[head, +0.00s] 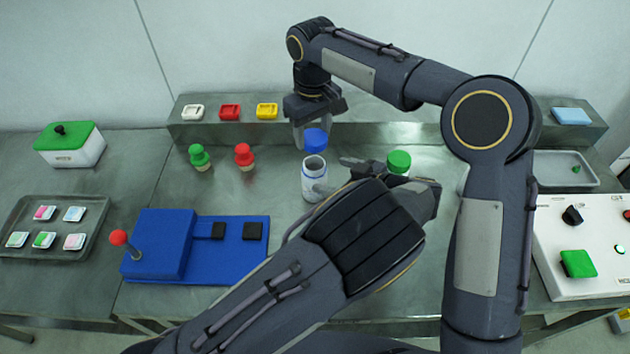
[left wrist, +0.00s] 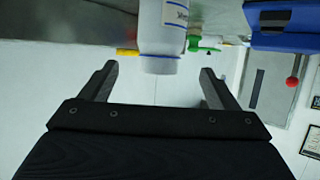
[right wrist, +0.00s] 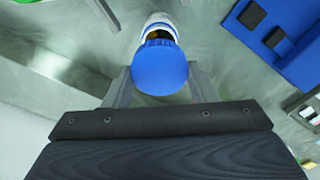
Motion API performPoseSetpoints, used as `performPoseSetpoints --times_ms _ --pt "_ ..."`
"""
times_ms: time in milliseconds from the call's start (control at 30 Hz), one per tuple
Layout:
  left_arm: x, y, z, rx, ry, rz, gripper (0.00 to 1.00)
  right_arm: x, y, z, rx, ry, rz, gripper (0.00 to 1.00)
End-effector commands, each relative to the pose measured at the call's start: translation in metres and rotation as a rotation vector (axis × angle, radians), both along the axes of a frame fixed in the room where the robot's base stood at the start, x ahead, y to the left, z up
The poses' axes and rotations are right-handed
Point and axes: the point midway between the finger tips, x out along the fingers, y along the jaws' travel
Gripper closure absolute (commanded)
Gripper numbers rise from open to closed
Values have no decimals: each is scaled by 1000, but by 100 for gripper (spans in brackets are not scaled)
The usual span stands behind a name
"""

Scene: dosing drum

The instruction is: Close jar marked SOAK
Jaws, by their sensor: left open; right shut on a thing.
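The white jar (head: 312,184) stands upright and open on the steel table; its label is too small or cut off to read surely. My right gripper (head: 316,128) is shut on a blue lid (head: 316,141), holding it just above the jar, apart from it. In the right wrist view the lid (right wrist: 160,68) sits between the fingers, with the jar's open mouth showing beyond it. My left gripper (left wrist: 158,70) is open, its fingertips on either side of the jar (left wrist: 162,38), with gaps visible on both sides. Another jar with a green lid (head: 399,161) is partly hidden behind my left gripper.
A green-topped shaker (head: 199,158) and a red one (head: 244,157) stand left of the jar. A blue fixture with a lever (head: 163,243) is at front left. A raised back shelf holds white, red and yellow (head: 267,111) pieces. A control box (head: 585,240) is at right.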

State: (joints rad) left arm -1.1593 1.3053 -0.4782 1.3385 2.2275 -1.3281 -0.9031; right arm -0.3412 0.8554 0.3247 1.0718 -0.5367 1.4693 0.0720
Motion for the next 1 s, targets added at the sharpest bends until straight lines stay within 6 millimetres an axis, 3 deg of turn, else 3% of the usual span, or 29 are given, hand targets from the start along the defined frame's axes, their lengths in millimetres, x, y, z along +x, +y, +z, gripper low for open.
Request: performPoseSetpoints --times_ms 600,1000 --pt "41 51 -27 1 0 2 18 0 0 0 0 0 0 69" --pt "44 55 -29 0 0 0 20 0 0 0 0 0 0 69"
